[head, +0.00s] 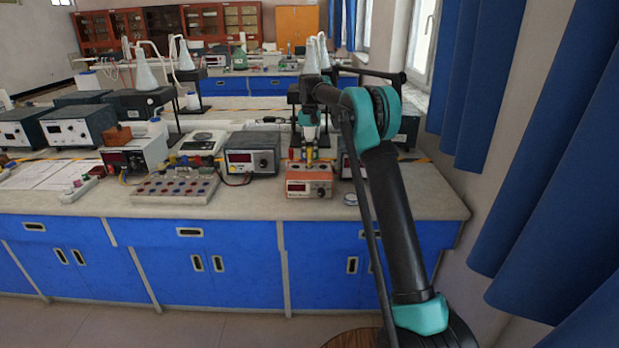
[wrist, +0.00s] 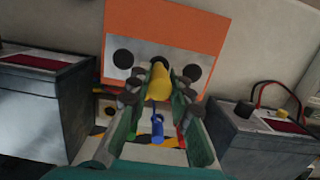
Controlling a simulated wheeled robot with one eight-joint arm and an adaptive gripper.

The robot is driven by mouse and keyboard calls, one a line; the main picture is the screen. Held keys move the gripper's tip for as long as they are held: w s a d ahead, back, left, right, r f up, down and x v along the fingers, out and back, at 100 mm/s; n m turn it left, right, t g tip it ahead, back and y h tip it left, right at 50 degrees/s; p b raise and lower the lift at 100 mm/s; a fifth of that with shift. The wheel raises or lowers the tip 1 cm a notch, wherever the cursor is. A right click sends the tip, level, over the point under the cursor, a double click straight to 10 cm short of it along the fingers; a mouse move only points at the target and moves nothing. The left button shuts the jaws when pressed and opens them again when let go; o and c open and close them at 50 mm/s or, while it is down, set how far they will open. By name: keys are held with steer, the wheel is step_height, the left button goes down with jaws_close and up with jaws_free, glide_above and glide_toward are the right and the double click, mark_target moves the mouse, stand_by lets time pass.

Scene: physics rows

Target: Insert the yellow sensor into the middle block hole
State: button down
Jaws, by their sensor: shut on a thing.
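My gripper (wrist: 160,98) is shut on the yellow sensor (wrist: 159,82), a small rounded yellow piece between the two fingers in the wrist view. Behind the sensor is the orange block (wrist: 180,28) with a pale face and dark round holes. One hole shows left of the sensor and one right. The sensor's tip overlaps the middle hole, of which a dark sliver shows above it. I cannot tell whether the tip is inside the hole or in front of it. In the head view my gripper (head: 309,145) points down above an orange box (head: 309,183) with a display.
Dark meter boxes stand close on both sides in the wrist view, left (wrist: 45,110) and right (wrist: 255,130). In the head view a meter (head: 252,160) and a board of colored knobs (head: 175,187) stand left on the bench. The bench's front strip (head: 420,206) is clear at right.

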steer(key=shift+f, duration=1.45)
steer(key=c, duration=1.3)
jaws_free()
steer(key=o, duration=0.4)
steer(key=shift+r, duration=0.15)
steer(key=shift+r, duration=3.1)
